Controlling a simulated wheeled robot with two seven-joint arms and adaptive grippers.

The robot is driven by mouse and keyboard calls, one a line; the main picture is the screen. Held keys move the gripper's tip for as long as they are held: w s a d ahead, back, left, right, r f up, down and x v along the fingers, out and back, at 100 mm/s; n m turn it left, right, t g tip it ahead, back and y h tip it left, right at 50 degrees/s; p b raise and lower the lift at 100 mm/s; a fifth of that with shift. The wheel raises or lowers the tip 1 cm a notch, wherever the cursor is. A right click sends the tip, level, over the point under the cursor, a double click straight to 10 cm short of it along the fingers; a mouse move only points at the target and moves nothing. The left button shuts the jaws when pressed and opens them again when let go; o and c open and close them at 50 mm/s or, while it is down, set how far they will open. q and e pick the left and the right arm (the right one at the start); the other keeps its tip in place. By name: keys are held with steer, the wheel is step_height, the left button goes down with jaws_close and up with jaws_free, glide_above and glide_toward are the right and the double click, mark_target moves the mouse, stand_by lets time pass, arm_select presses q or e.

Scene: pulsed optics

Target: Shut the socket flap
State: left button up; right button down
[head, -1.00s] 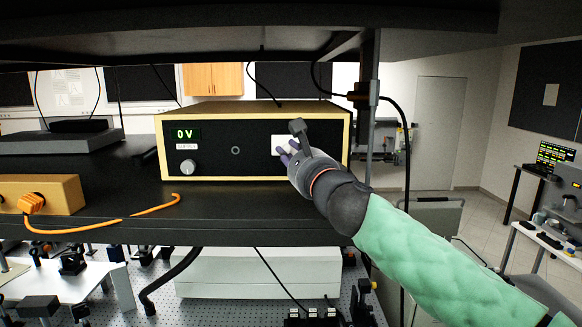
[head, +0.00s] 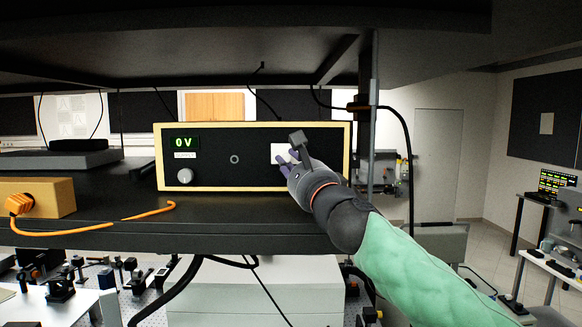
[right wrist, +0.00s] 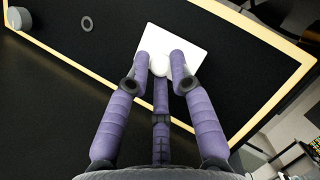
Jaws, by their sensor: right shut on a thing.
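The socket flap (head: 279,149) is a white square plate on the black front panel of a box with a pale yellow frame (head: 230,125). In the right wrist view the flap (right wrist: 190,40) has a round white knob (right wrist: 160,65) near its lower left side. My right gripper (head: 287,160) is at the flap, and its purple fingers close around the knob in the right wrist view (right wrist: 161,62). The fingers hide the lower part of the flap. I cannot tell whether the flap lies flat against the panel. My left gripper is not in view.
The panel also carries a green display (head: 183,142) reading 0 V, a grey dial (head: 185,176) and a small ring socket (head: 234,159). An orange cable (head: 150,212) lies on the black shelf (head: 250,225). A dark post (head: 366,150) stands right of the box.

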steer(key=shift+s+d+r, duration=0.1)
steer(key=shift+r, duration=0.15)
steer(key=c, duration=1.2)
jaws_free()
steer(key=shift+o, duration=0.3)
steer(key=shift+f, duration=0.1)
steer(key=shift+f, duration=0.1)
steer(key=shift+v, duration=5.9)
